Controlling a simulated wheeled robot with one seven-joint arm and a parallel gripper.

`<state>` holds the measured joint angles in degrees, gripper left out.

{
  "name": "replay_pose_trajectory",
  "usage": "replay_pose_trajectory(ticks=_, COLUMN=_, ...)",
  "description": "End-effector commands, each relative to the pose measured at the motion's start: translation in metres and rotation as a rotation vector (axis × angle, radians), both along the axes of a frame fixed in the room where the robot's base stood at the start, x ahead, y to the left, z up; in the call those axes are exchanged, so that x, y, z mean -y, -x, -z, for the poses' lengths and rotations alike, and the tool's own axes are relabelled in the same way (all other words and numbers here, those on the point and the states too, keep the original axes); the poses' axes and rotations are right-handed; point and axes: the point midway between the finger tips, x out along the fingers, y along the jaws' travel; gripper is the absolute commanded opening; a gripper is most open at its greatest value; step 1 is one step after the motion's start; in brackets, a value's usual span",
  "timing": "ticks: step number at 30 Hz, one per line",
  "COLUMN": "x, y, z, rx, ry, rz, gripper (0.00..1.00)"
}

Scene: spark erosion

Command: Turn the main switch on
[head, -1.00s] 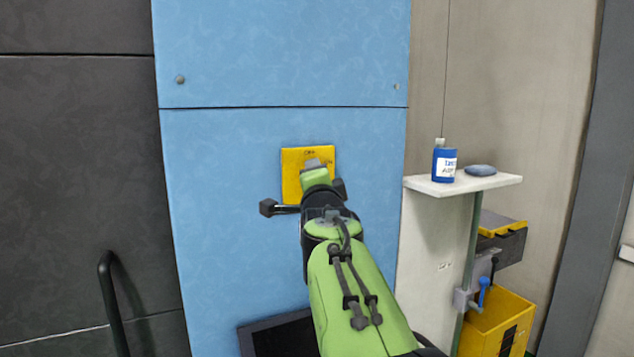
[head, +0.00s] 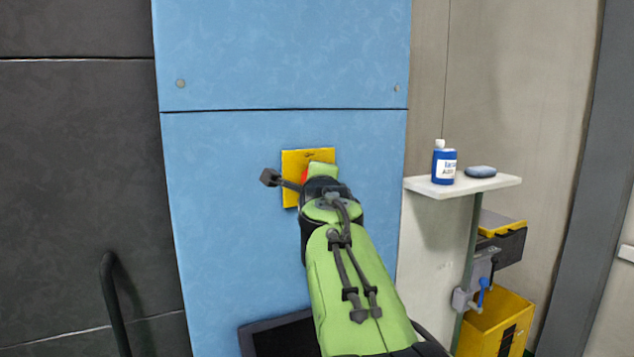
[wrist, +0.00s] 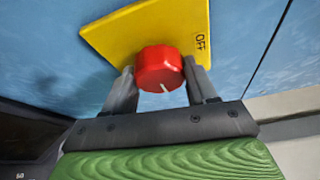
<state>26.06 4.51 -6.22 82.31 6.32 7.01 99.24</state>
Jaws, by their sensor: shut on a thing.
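The main switch is a red round knob (wrist: 158,69) on a yellow plate (wrist: 130,35) fixed to a blue wall panel. In the wrist view a short white mark shows at the knob's lower edge, and the word OFF stands at the plate's right. My gripper (wrist: 163,85) has one grey finger on each side of the knob and is shut on it. In the head view the yellow plate (head: 293,165) shows behind my gripper (head: 318,172). Only a sliver of the red knob (head: 304,175) shows there; my arm hides the rest.
A white shelf (head: 420,187) to the right holds a blue bottle (head: 444,167) and a grey-blue oval thing (head: 480,172). A yellow bin (head: 490,325) stands below it. A dark curved handle (head: 110,290) is at the left. The blue panel (head: 230,210) around the plate is bare.

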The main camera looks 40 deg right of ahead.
Motion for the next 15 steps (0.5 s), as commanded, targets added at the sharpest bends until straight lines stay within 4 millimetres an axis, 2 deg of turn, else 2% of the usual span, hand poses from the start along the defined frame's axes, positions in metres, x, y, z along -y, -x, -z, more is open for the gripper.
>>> replay_pose_trajectory(ticks=7, x=-0.0002, y=-0.0004, z=0.0013, rx=-0.001, ry=-0.003, rz=0.0, gripper=0.26)
replay_pose_trajectory(ticks=8, x=-0.0002, y=-0.0004, z=0.0013, rx=-0.001, ry=-0.003, rz=0.0, gripper=0.58)
replay_pose_trajectory(ticks=12, x=-0.0001, y=-0.0004, z=0.001, rx=-0.001, ry=-0.002, rz=0.0, gripper=0.8)
replay_pose_trajectory(ticks=15, x=-0.0001, y=-0.0003, z=0.0007, rx=0.0, ry=-0.001, rz=0.0, gripper=0.82)
